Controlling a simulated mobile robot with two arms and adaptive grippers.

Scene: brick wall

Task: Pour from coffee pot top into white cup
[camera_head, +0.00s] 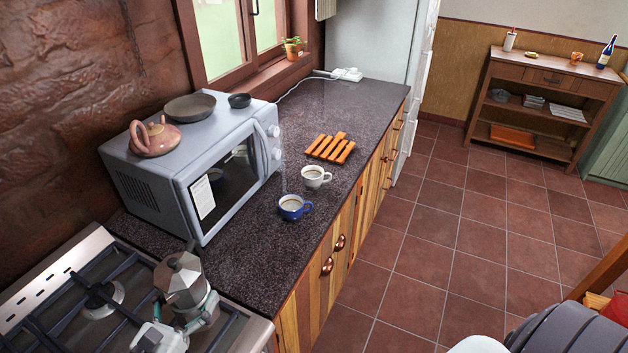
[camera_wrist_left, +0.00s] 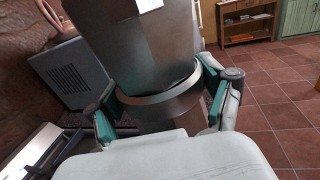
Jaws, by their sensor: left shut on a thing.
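The metal coffee pot top (camera_head: 183,279) is at the bottom left in the head view, over the front right of the stove. It looks roughly upright. In the left wrist view the pot (camera_wrist_left: 160,45) fills the upper middle. My left gripper (camera_head: 180,322) is shut on it, with its green-padded fingers (camera_wrist_left: 162,105) on either side of the lower part. The white cup (camera_head: 314,184) stands upright on the dark counter, with dark liquid showing inside. It is apart from the pot, farther back and to the right. My right gripper is not seen.
A blue cup (camera_head: 291,217) stands on the counter just in front of the white cup, between it and the pot. A microwave (camera_head: 165,176) stands left of the cups. A slatted wooden trivet (camera_head: 331,148) lies behind them. The stove (camera_head: 55,283) is at lower left.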

